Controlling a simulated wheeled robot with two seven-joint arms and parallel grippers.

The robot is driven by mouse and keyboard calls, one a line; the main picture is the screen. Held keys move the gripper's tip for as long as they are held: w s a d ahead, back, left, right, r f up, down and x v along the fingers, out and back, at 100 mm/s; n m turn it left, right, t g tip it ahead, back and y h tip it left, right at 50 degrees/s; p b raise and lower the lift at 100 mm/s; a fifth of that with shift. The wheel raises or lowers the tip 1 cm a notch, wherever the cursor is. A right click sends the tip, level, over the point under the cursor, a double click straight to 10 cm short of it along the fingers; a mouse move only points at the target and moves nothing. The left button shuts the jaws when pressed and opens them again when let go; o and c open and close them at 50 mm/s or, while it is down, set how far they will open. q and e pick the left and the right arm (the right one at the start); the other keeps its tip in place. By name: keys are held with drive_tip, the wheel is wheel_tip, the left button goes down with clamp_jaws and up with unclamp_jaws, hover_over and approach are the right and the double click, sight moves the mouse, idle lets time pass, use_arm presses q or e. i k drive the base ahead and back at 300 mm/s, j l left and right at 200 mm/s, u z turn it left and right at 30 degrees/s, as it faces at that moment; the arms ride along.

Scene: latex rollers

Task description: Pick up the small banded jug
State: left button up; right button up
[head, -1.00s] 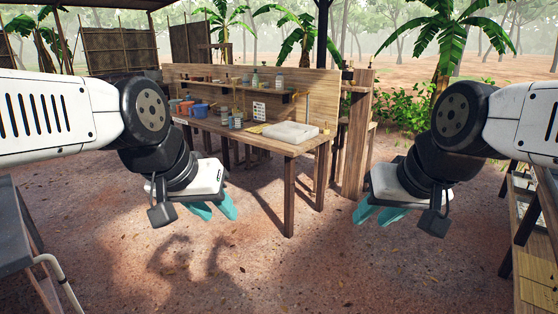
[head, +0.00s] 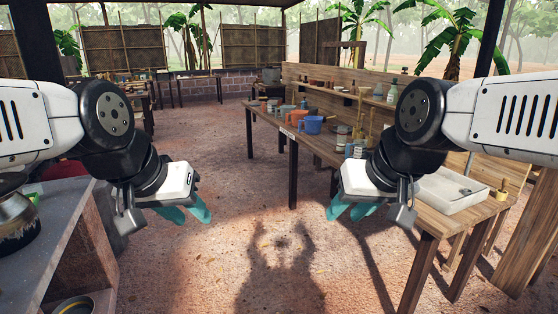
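I cannot make out a banded jug for certain. On the long wooden table (head: 262,114) stand an orange jug-like vessel (head: 298,117) and a blue one with a handle (head: 313,125), too small to show bands. My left gripper (head: 187,213) hangs over open ground at left, its teal fingers apart and empty. My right gripper (head: 350,211) hangs in front of the table, also with fingers apart and empty. Both are well short of the vessels. My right arm hides part of the table.
A white basin (head: 445,190) sits on the table's near end. Several bottles and cups stand on its shelf (head: 345,94). A grey counter (head: 75,215) with a metal pot (head: 15,218) is close at left. Bare earth lies clear between counter and table.

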sight(359, 145)
drive_tip(key=i+j, duration=0.1)
drive_tip(key=i, duration=0.75)
drive_tip(key=i+j, duration=0.15)
drive_tip(key=i, duration=0.75)
drive_tip(key=i+j+z, duration=0.1)
drive_tip(key=i+z, duration=0.3)
drive_tip(key=i+j+z, duration=0.25)
drive_tip(key=i+z, duration=0.15)
drive_tip(key=i+j+z, duration=0.35)
drive_tip(key=i, duration=0.1)
